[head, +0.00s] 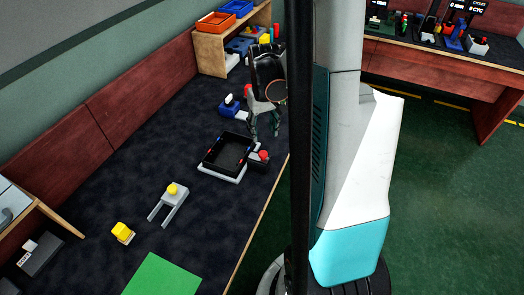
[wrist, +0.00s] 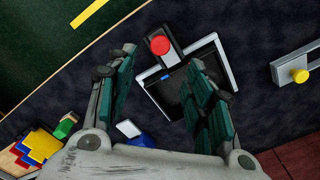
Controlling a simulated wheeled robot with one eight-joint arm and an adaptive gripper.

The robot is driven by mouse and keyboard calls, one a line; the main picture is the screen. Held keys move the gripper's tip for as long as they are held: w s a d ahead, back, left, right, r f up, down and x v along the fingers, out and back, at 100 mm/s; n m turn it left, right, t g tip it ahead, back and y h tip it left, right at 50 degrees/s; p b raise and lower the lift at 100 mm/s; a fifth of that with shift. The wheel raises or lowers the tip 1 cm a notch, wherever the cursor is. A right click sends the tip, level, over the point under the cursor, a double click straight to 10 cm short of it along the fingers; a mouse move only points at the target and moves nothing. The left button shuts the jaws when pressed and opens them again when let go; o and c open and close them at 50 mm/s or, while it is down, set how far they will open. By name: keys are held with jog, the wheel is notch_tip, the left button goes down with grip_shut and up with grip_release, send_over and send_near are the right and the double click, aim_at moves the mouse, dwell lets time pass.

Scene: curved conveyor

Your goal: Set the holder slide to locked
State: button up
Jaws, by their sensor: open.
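A black tray-like holder (head: 229,152) with a white base sits on the dark bench top. A red knob (head: 263,155) on a dark and grey slide piece stands at its right side; the knob also shows in the wrist view (wrist: 159,45). In the wrist view, the holder (wrist: 169,88) lies below the knob, partly hidden by the right finger. My gripper (head: 264,136) is open and empty above the bench, behind the holder and knob in the head view. In the wrist view, the knob appears between the spread fingertips (wrist: 160,62), apart from them. I cannot read any lock marking.
A blue and white piece (head: 230,107) stands beyond the holder. A wooden shelf (head: 211,55) is at the back. Dark bench top is free left of the holder.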

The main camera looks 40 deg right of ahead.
aim_at(263, 153)
notch_tip(263, 153, down, 11)
jog(key=b, duration=0.3)
jog(key=shift+r+b, duration=0.15)
jog(key=shift+b, duration=0.2)
jog(key=shift+c, duration=0.3)
